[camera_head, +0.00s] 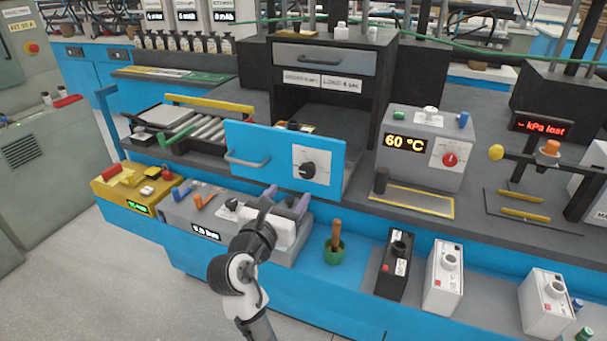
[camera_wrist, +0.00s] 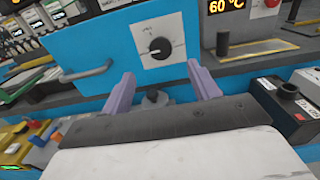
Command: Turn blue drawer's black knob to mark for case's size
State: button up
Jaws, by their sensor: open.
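The blue drawer (camera_head: 283,155) is pulled out of the dark cabinet, its blue front facing me, with a grey handle (camera_head: 247,160) at left. Its black knob (camera_head: 308,171) sits on a white dial plate (camera_head: 320,167) at the right of the front. In the wrist view the knob (camera_wrist: 160,47) shows above and between my fingers, its pointer towards the left; the dial's marks are too small to read. My gripper (camera_head: 286,203) is open and empty, below and in front of the knob, apart from it. In the wrist view my gripper (camera_wrist: 164,88) has two purple fingers spread wide. No case is clearly identifiable.
A grey box with a 60 °C display (camera_head: 405,143) stands right of the drawer. A grey unit with a lit display (camera_head: 205,231) lies below my gripper.

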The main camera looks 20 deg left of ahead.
aim_at(306, 172)
jog(key=w+p, duration=0.1)
jog(key=w, duration=0.8)
jog(key=shift+w+d, duration=0.2)
jog(key=shift+c, duration=0.4)
jog(key=c, duration=0.9)
